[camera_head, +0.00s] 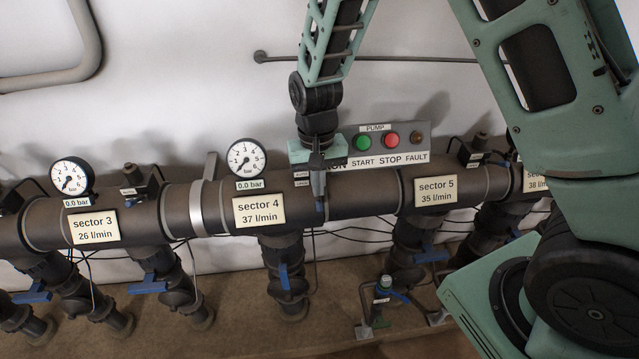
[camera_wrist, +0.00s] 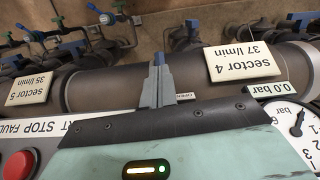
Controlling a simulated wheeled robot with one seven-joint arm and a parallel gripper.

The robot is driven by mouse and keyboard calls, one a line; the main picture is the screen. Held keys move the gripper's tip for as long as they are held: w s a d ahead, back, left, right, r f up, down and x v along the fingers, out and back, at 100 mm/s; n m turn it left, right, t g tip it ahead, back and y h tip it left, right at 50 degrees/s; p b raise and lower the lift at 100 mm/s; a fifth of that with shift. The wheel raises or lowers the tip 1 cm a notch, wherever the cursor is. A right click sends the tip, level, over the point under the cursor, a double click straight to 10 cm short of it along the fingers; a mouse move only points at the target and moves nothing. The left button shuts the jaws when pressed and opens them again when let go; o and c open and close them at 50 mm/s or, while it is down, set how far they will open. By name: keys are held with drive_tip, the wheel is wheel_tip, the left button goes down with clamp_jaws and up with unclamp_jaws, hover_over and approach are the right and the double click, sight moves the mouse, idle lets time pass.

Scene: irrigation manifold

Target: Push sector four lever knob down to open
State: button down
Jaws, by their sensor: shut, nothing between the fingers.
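The sector 4 plate (camera_head: 259,210), reading 37 l/min, is on the thick dark pipe; it also shows upside down in the wrist view (camera_wrist: 243,61). The gauge above it (camera_head: 246,158) stands over a 0.0 bar label. My gripper (camera_head: 319,205) is shut and empty, pointing down in front of the pipe, right of the plate. Its closed fingers also show in the wrist view (camera_wrist: 158,62). A blue handle (camera_head: 284,277) on the branch below is upright.
The pump panel (camera_head: 390,142) with green and red buttons is close behind and right of my gripper. The sector 3 plate (camera_head: 93,228) is left and the sector 5 plate (camera_head: 436,191) right. Hoses and cables hang below the pipe. My arm covers the right side.

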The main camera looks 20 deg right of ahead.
drive_tip(key=w, duration=0.2)
drive_tip(key=w+d+r+p, duration=0.1)
drive_tip(key=shift+w+r+p, duration=0.1)
drive_tip(key=shift+r+p, duration=0.35)
drive_tip(key=shift+p, duration=0.05)
drive_tip(key=r+p, duration=0.1)
drive_tip(key=r, duration=0.1)
drive_tip(key=r+p, duration=0.1)
drive_tip(key=p, duration=0.1)
drive_tip(key=s+r+p, duration=0.1)
drive_tip(key=r+p, duration=0.1)
drive_tip(key=shift+r, duration=0.3)
drive_tip(key=shift+s+a+r+g+p, duration=0.35)
drive_tip(key=shift+s+p, duration=0.2)
drive_tip(key=shift+p, duration=0.15)
